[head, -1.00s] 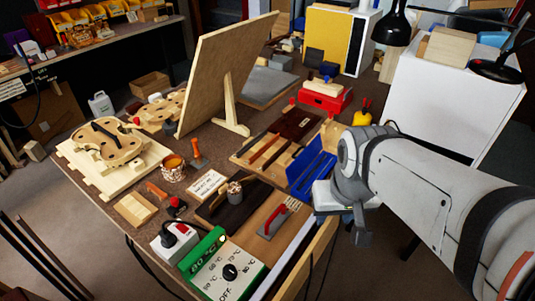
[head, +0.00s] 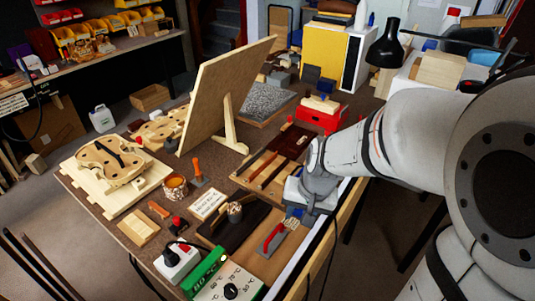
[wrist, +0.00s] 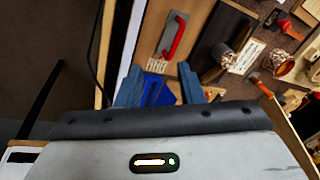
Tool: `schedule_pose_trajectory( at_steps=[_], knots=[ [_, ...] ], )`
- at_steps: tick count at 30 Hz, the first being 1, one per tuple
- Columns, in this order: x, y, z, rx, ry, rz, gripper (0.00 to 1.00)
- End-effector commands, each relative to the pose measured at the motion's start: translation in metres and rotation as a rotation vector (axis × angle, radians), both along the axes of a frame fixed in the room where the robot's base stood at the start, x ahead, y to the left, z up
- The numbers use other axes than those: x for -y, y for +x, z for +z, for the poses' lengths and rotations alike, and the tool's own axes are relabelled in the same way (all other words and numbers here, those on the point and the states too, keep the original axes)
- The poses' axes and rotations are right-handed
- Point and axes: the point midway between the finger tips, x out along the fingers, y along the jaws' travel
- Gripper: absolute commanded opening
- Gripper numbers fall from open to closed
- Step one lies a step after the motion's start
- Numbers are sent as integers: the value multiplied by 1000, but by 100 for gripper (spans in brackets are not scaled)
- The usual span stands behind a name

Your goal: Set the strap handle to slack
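I cannot make out a part that is clearly the strap handle. My gripper (head: 302,210) is low over the right part of the bench, beside a flat metal tool with a red handle (head: 273,238). In the wrist view my gripper (wrist: 160,70) has its two blue fingers spread apart, with nothing held between them. A blue tray (wrist: 158,95) shows below and between the fingers. The red-handled tool (wrist: 173,38) lies just beyond the fingertips, apart from them. In the head view my gripper and arm hide most of the blue tray.
A heater box with a green top (head: 205,272) and black knob stands at the front. A violin body (head: 112,162) lies on a cradle at left. A large upright board (head: 222,95), a red box (head: 318,118) and a black lamp (head: 388,48) stand farther back.

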Motion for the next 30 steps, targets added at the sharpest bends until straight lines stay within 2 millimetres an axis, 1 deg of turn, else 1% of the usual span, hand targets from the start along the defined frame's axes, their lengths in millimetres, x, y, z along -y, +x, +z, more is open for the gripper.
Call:
schedule_pose_trajectory(
  at_steps=[1,4,6,10,12,15,20,23,30],
  knots=[
    [-6,10,-1,-23,17,-37,34],
    [-17,29,-18,-48,47,-122,34],
    [-24,40,-31,-66,60,-184,34],
    [-32,54,-56,-93,71,-289,34],
    [-34,58,-68,-104,71,-335,34],
    [-36,62,-81,-113,69,-379,34],
    [-38,64,-94,-117,67,-409,34],
    [-39,65,-107,-118,67,-412,34],
    [-45,70,-146,-118,65,-410,34]
  ],
)
